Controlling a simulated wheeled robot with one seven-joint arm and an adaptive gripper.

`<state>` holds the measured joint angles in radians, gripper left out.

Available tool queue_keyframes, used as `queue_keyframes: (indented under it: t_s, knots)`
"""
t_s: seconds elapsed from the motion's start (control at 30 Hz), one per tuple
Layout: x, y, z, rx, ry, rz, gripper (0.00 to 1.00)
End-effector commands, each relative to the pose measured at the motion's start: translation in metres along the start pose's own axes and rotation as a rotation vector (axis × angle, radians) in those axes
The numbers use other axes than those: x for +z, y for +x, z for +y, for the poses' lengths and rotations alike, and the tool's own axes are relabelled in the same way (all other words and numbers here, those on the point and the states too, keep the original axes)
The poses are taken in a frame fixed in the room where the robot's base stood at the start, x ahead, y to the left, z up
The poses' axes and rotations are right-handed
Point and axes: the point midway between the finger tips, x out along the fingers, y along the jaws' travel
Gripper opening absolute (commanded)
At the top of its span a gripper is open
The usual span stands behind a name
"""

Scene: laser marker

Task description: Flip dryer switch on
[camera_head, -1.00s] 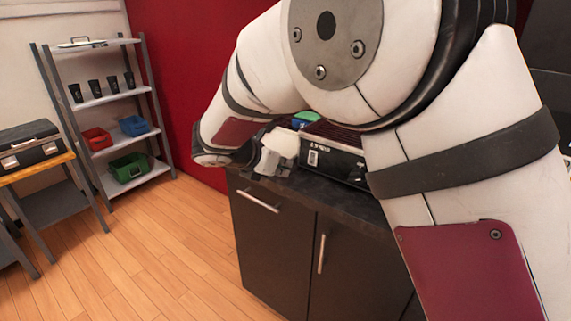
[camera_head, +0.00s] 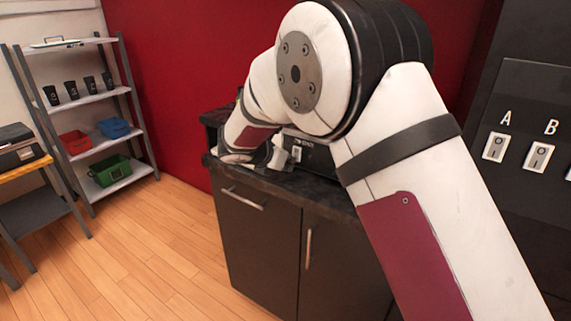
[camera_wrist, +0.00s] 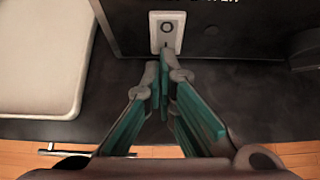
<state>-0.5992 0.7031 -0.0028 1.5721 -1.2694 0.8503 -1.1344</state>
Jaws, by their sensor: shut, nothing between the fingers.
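A black box-shaped unit, which seems to be the dryer, (camera_head: 318,153) stands on the dark cabinet top, with part of it behind my arm. A small white switch (camera_head: 297,153) is on its front. In the wrist view the switch (camera_wrist: 167,32) is a pale plate with a dark ring mark, at top centre. White lettering above it is cut off by the frame edge. My gripper (camera_wrist: 163,76) has green-sided fingers drawn together, empty, with the tips just below the switch in the picture. I cannot tell whether they touch it. In the head view my gripper (camera_head: 279,155) is small, close to the unit's front.
The cabinet (camera_head: 255,240) has two doors with metal handles. A white rounded object (camera_wrist: 40,55) lies left of the unit. A dark panel (camera_head: 522,190) with switches A and B stands at right. Shelves (camera_head: 85,120) with cups and bins stand at left, beyond open wooden floor.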

Motion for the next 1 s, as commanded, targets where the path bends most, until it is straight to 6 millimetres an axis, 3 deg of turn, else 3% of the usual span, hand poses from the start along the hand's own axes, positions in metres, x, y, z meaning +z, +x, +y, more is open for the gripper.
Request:
queue_keyframes:
  t_s: [0.37,1.0]
  knots:
    - [-0.002,0.01,0.001,-0.003,-0.004,-0.083,0.0]
    - [0.013,-0.002,-0.001,-0.004,-0.001,-0.079,0.0]
